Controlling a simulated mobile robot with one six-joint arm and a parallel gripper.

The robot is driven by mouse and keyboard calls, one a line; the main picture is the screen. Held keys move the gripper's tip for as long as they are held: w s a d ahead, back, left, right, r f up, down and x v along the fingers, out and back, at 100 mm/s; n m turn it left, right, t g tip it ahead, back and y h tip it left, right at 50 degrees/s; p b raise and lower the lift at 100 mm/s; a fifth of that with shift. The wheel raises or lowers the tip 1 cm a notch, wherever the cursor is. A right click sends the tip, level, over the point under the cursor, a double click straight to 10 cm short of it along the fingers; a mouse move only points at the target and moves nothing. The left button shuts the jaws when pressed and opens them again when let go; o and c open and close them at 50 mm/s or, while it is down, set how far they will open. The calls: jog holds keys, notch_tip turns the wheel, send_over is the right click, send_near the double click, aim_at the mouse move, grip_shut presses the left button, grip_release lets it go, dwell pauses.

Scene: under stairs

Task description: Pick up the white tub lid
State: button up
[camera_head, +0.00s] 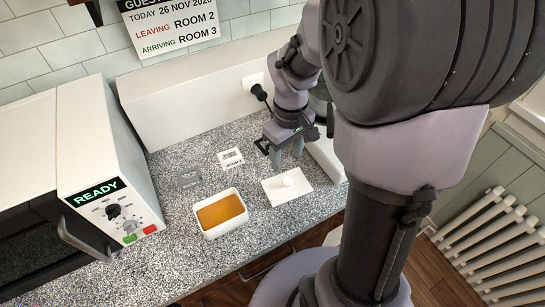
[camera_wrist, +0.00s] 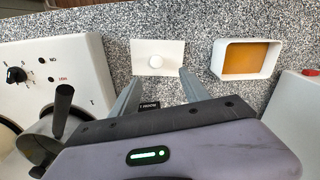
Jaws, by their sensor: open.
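The white tub lid (camera_head: 277,194) lies flat on the speckled worktop as a rectangular plate with a round white knob in its middle. It also shows in the wrist view (camera_wrist: 143,52), just beyond my fingertips. My gripper (camera_head: 288,160) is open and empty, with its fingers pointing down on the far side of the lid. In the wrist view my gripper (camera_wrist: 161,78) has its two grey fingers spread, with the knob between their directions and not between the tips. The white tub (camera_head: 221,232) stands open to the left of the lid and holds something orange.
A white appliance (camera_head: 120,185) with a READY display stands at the left. A white card (camera_head: 231,158) and a small grey item (camera_head: 188,179) lie behind the tub. A white appliance with knobs (camera_wrist: 72,65) is close at the left in the wrist view. A radiator (camera_head: 490,240) stands at the right.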

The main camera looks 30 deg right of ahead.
jog(key=b, duration=0.2)
send_over(287, 179)
jog(key=f, duration=0.6)
jog(key=shift+s+a+f, duration=0.2)
jog(key=shift+a+f, duration=0.1)
jog(key=shift+a, duration=0.1)
jog(key=f, duration=0.1)
jog(key=f+b, duration=0.1)
jog(key=f, duration=0.1)
jog(key=f+b, duration=0.1)
jog(key=f, duration=0.1)
jog(key=shift+w+d, duration=0.2)
jog(key=shift+d, duration=0.1)
jog(key=shift+r, duration=0.15)
jog(key=shift+c, duration=0.4)
grip_shut()
